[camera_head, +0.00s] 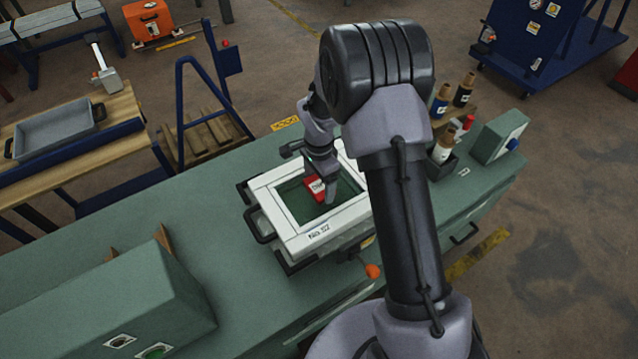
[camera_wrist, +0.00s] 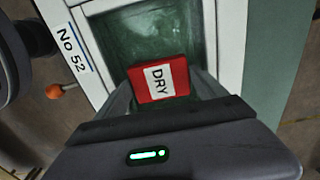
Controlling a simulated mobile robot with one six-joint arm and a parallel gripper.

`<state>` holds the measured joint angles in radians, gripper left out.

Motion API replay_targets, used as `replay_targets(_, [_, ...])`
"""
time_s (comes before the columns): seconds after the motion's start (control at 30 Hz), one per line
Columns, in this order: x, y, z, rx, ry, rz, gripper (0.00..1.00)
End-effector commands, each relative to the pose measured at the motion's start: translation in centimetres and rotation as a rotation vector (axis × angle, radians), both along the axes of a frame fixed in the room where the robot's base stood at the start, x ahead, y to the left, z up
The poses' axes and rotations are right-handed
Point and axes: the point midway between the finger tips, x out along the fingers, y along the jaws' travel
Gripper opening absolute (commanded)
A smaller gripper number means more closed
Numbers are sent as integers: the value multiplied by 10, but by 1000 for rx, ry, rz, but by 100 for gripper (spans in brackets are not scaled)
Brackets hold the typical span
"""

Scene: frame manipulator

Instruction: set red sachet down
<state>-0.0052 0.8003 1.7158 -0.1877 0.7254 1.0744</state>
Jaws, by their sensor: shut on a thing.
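The red sachet (camera_head: 315,188) carries a white label; in the wrist view the red sachet (camera_wrist: 159,80) reads "DRY". My gripper (camera_head: 322,190) is shut on it, and in the wrist view my gripper (camera_wrist: 163,98) has a finger on each side of the sachet's lower part. The sachet is over the green inside of a white frame (camera_head: 298,240) marked "No 52". The white frame also shows in the wrist view (camera_wrist: 232,45). I cannot tell whether the sachet touches the green surface. My arm hides part of the frame's right side.
The frame sits on a green bench (camera_head: 190,220). Bottles (camera_head: 443,147) in a dark holder and a green box (camera_head: 500,137) stand at the bench's right end. A larger green box (camera_head: 150,305) stands at the front left. An orange knob (camera_head: 373,271) sticks out near the frame.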

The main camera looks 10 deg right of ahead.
Motion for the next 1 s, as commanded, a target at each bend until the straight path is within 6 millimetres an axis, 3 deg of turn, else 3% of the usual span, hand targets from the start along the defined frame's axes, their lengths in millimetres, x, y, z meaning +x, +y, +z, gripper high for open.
replay_targets(0.2, [0, 0, -4, 0, 0, 0, 41])
replay_targets(0.23, [0, 0, -3, 0, 0, 0, 87])
replay_targets(0.3, [0, 0, -3, 0, 0, 0, 100])
replay_targets(0.57, [0, 0, 3, 0, 0, 0, 100])
replay_targets(0.67, [1, 0, 22, 0, -3, 0, 100])
replay_targets(0.9, [1, 0, 91, 0, -3, 0, 100])
replay_targets(1.0, [0, 0, 110, 1, -2, 0, 100])
